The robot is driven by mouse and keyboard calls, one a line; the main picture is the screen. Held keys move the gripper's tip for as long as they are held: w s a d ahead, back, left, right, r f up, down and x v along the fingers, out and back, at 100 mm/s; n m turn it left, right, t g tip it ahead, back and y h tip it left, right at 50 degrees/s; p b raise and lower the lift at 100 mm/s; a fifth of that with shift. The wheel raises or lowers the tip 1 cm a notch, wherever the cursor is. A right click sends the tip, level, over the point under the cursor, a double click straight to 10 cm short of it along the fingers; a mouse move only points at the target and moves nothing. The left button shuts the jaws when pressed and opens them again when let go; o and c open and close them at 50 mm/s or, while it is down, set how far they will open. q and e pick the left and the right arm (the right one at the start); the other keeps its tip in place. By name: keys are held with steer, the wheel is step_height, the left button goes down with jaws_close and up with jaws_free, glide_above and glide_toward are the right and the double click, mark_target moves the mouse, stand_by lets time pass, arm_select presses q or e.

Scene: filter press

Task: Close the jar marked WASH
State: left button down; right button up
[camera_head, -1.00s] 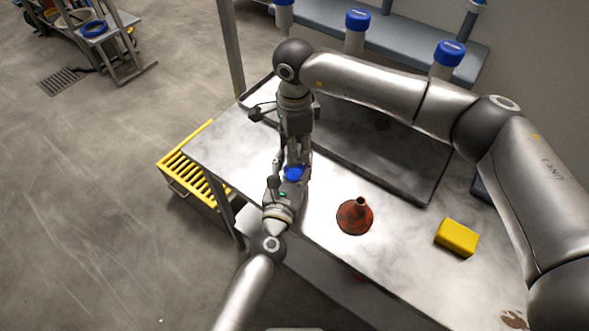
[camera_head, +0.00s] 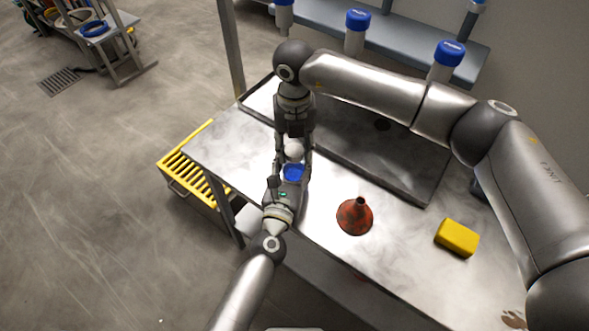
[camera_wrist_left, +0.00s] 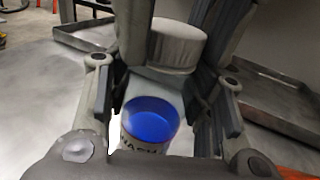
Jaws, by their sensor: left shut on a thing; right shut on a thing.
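The jar (camera_wrist_left: 150,125), with lettering that reads WASH in part, stands upright on the bench in the left wrist view. It is open, and its blue inside shows from above; in the head view the blue mouth (camera_head: 293,172) shows too. My left gripper (camera_wrist_left: 165,105) has its fingers on both sides of the jar and is shut on it. My right gripper (camera_head: 294,150) points down from above and is shut on a pale, silvery round lid (camera_wrist_left: 176,44). The lid is above the jar's mouth, apart from it and slightly off to the right in the wrist view.
A red funnel (camera_head: 355,217) and a yellow block (camera_head: 457,238) stand on the metal bench to the right. A dark-rimmed tray (camera_head: 375,170) lies behind the grippers. A yellow slatted crate (camera_head: 193,172) is beside the bench's left end.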

steer(key=shift+m, duration=1)
steer(key=o, duration=1.1)
steer(key=shift+r, duration=2.25)
